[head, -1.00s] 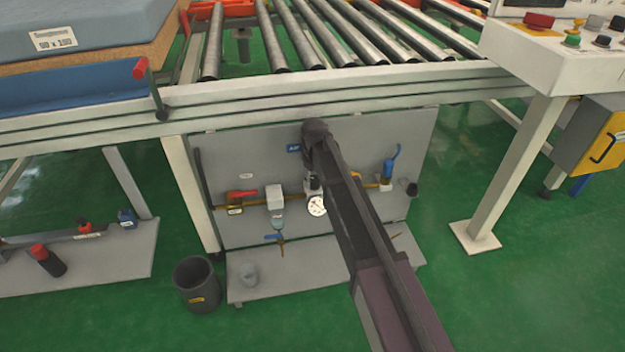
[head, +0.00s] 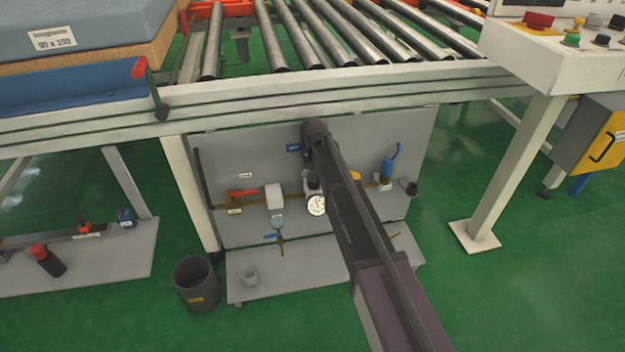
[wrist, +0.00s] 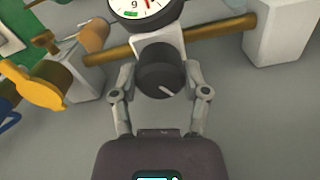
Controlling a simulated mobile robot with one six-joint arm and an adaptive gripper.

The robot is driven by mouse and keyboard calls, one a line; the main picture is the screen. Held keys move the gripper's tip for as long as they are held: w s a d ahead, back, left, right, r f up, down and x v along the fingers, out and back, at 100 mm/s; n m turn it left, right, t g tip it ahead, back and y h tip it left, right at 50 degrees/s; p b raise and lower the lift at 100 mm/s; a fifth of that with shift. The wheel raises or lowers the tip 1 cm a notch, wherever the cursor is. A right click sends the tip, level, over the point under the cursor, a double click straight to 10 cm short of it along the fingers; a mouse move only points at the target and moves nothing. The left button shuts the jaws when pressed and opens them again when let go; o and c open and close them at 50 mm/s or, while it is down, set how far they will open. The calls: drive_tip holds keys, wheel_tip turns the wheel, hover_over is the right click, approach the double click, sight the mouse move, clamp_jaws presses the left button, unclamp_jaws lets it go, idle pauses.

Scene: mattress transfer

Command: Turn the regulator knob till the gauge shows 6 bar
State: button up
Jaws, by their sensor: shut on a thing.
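The round white gauge (head: 317,204) sits on the pipe on the grey panel, and its needle is too small to read there. In the wrist view the gauge (wrist: 143,8) is cut off by the top edge. A red mark, a green band and one digit show, but I cannot make out the full reading. The dark regulator knob (wrist: 161,74) has a white line on its face. My gripper (wrist: 161,92) is shut on the knob, one finger on each side. In the head view my arm hides part of the regulator.
A brass pipe (wrist: 210,30) and a yellow handle (wrist: 38,88) lie close to my gripper. A red-handled valve (head: 242,193) and a blue-handled valve (head: 388,170) flank the regulator. The roller conveyor's frame (head: 350,82) runs above the panel. A dark bin (head: 197,285) stands at lower left.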

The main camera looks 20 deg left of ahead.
drive_tip(key=shift+s, duration=0.2)
idle(0.3)
drive_tip(key=o, duration=1)
drive_tip(key=shift+o, duration=0.7)
drive_tip(key=shift+w, duration=0.1)
